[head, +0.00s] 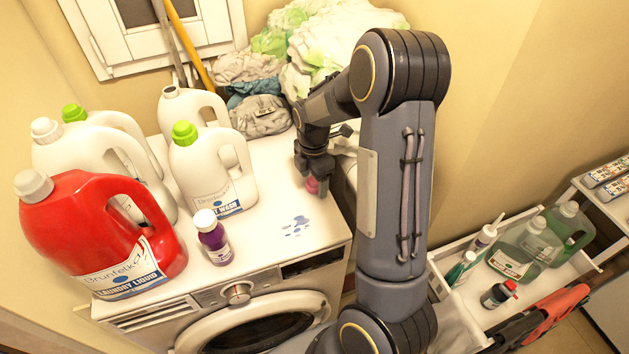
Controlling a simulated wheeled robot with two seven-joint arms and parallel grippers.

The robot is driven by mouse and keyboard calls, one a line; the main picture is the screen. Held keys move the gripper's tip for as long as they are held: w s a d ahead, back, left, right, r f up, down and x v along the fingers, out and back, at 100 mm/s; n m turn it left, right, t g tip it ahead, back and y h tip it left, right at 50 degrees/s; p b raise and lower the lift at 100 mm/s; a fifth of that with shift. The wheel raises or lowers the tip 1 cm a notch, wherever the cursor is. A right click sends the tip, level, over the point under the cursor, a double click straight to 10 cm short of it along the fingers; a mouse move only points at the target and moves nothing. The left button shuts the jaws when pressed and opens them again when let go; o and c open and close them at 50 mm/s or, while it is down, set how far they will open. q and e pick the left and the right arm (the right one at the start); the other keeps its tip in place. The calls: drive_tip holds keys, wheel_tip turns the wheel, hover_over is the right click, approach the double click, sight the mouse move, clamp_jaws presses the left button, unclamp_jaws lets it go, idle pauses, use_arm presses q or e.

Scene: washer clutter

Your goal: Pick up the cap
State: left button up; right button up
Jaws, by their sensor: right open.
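A small pinkish-red thing (312,185), which looks like the cap, sits on the white washer top near its right edge. My right gripper (314,174) reaches down from above, right at this cap. Its jaws are open, with the fingers close about the cap and hiding its upper part. I cannot tell whether the fingers touch it.
A red laundry jug (75,225), several white jugs including a green-capped one (185,170), and a small purple bottle (213,240) stand left. A blue spill (296,226) lies in front. Piled laundry (300,45) is behind. A bottle-filled cart (470,310) stands right.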

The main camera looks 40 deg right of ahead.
drive_tip(key=shift+f, duration=0.25)
drive_tip(key=c, duration=1)
drive_tip(key=shift+r, duration=0.1)
drive_tip(key=shift+c, duration=0.2)
